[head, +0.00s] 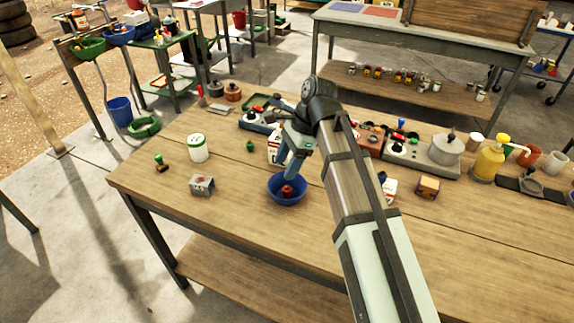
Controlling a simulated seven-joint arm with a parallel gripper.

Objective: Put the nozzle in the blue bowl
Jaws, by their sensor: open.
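The blue bowl (272,195) stands on the wooden table below my gripper. A small red piece (287,192) lies inside the bowl; it may be the nozzle, but it is too small to be sure. My gripper (289,174) points down just over the bowl and the red piece, with its jaws open. The fingers partly cover the bowl's far rim. I cannot tell whether a finger touches the red piece.
Left of the bowl are a grey metal block (202,185), a green-lidded white jar (198,148) and a green-topped stamp-like item (161,162). A carton (274,150) stands behind the gripper. A yellow pump bottle (490,160) is far right. The table's front left is clear.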

